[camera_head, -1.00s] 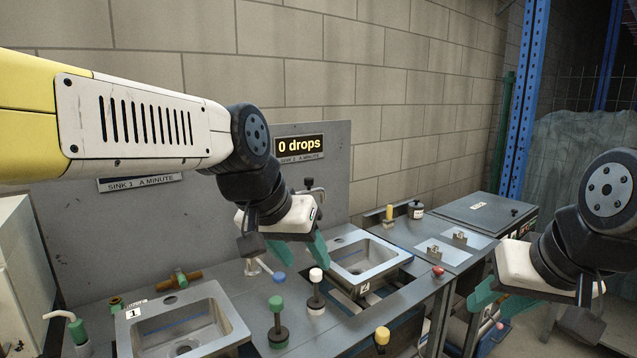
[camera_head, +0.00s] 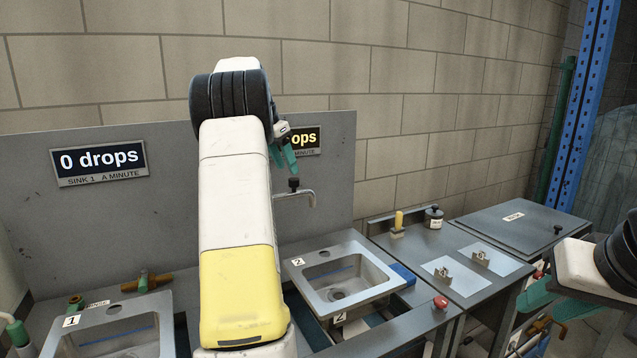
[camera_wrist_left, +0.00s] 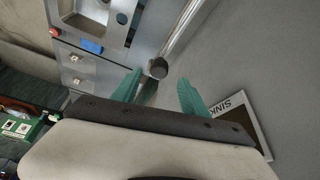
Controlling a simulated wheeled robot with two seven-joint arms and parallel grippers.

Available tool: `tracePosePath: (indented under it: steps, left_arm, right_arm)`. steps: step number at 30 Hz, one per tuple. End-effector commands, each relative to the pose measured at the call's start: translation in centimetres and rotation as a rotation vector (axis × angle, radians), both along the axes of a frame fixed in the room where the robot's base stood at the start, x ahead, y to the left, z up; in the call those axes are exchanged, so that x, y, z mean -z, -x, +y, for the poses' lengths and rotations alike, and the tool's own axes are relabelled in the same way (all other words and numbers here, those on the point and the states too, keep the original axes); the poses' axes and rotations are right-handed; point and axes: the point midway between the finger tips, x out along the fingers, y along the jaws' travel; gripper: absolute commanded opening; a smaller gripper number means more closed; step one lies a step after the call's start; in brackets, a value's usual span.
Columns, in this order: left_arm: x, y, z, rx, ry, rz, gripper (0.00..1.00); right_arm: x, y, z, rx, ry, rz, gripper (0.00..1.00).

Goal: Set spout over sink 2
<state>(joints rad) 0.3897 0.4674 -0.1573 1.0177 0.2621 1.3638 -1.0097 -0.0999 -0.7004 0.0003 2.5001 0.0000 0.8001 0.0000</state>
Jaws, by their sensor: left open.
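Sink 2 (camera_head: 380,291) is a grey basin with a "2" label, right of my left arm in the head view. My left gripper (camera_head: 285,150) is open just above the spout, partly hidden by my arm. In the left wrist view, the metal pipe (camera_wrist_left: 185,35) ends in a dark knob (camera_wrist_left: 158,68) before the spread green fingers (camera_wrist_left: 158,90). My right gripper (camera_head: 562,300) is open and empty at the right edge.
Sink 1 (camera_head: 160,338) is at the lower left. Signs for sink 1 (camera_head: 100,162) and sink 2 (camera_head: 306,140) hang on the back panel; the first reads "0 drops". A counter (camera_head: 462,292) with a red button (camera_head: 440,302) stands right of sink 2.

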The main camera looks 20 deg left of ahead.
Motion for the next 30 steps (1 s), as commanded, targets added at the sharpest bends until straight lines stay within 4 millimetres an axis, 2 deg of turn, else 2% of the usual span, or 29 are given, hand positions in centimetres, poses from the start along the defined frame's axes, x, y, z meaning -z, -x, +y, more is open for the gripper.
tracePosePath:
  steps: [6, 12, 23, 25, 30]
  left_arm:
    - [3.3, -1.2, -0.8, 0.001, 0.002, 0.002, 0.52]
    - [5.7, -2.1, -1.1, -0.001, 0.001, 0.002, 0.52]
    - [6.4, -2.4, -1.3, -0.001, 0.000, 0.000, 0.52]
    - [6.4, -2.4, -1.3, -0.001, 0.000, 0.000, 0.44]
    - [6.4, -2.4, -1.3, -0.001, 0.000, 0.000, 0.10]
  right_arm:
    - [0.0, 0.0, 0.0, 0.000, 0.000, 0.000, 0.36]
    - [0.0, 0.0, 0.0, 0.000, 0.000, 0.000, 0.36]
    - [0.0, 0.0, 0.0, 0.000, 0.000, 0.000, 0.36]
    - [0.0, 0.0, 0.0, 0.000, 0.000, 0.000, 0.36]
    - [0.0, 0.0, 0.0, 0.000, 0.000, 0.000, 0.36]
